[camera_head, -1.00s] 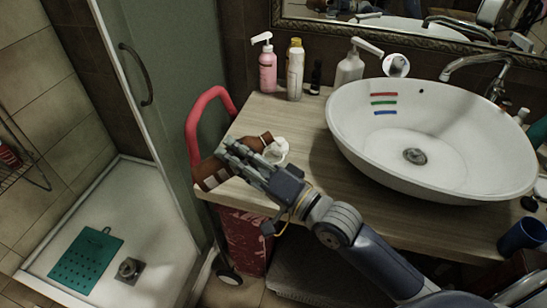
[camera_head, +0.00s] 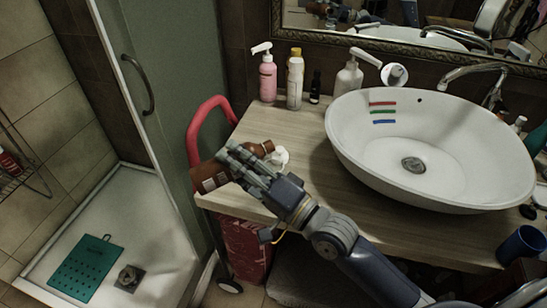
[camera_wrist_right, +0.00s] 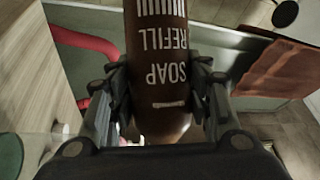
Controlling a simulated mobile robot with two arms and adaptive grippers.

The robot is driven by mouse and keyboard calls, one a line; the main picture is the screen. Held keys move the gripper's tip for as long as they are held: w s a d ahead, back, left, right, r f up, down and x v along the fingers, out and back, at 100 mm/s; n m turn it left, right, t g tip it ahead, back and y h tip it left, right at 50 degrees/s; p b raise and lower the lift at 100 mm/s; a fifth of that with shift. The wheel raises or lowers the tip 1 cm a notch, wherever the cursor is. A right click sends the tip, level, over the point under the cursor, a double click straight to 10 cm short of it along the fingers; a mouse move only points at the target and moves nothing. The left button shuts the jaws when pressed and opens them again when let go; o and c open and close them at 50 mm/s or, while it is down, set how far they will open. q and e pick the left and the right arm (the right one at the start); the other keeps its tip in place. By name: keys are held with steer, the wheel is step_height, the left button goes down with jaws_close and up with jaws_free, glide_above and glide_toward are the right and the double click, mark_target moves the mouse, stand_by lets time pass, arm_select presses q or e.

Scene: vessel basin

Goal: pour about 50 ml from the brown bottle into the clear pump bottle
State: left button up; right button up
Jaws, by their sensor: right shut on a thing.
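The brown bottle (camera_head: 210,178) is in my right gripper (camera_head: 243,163) over the left end of the counter. It is tipped well over, with its neck pointing right. My right gripper is shut around its body. In the right wrist view the brown bottle (camera_wrist_right: 165,35) fills the middle, with white "SOAP REFILL" lettering, between the fingers. A small white object (camera_head: 281,157) shows beside its neck, partly hidden; I cannot tell what it is. A pale, see-through-looking pump bottle (camera_head: 348,77) stands upright at the back, left of the basin. No liquid stream is visible. My left gripper is out of view.
A white basin (camera_head: 430,150) fills the counter's right side. A pink pump bottle (camera_head: 268,80), a white bottle with a yellow cap (camera_head: 295,80) and a small dark bottle (camera_head: 315,88) stand at the back. A red handle (camera_head: 195,125) rises at the counter's left edge.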

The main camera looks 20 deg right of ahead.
steer(key=shift+r+m+t+p, duration=0.35)
steer(key=shift+r+m+t, duration=0.25)
steer(key=shift+r+m, duration=0.45)
steer(key=shift+a+f, duration=0.2)
steer(key=shift+a, duration=0.1)
stand_by(0.5)
steer(key=shift+r+m, duration=0.15)
steer(key=shift+m, duration=0.3)
step_height(320, 180, down, 4)
steer(key=n+g+b, duration=0.1)
steer(key=n, duration=0.1)
steer(key=n+g+b, duration=0.1)
steer(key=n, duration=0.2)
steer(key=shift+s, duration=0.1)
steer(key=shift+r+p, duration=0.75)
steer(key=shift+p, duration=0.25)
steer(key=shift+f, duration=0.2)
steer(key=shift+r+n, duration=0.1)
steer(key=shift+n, duration=0.2)
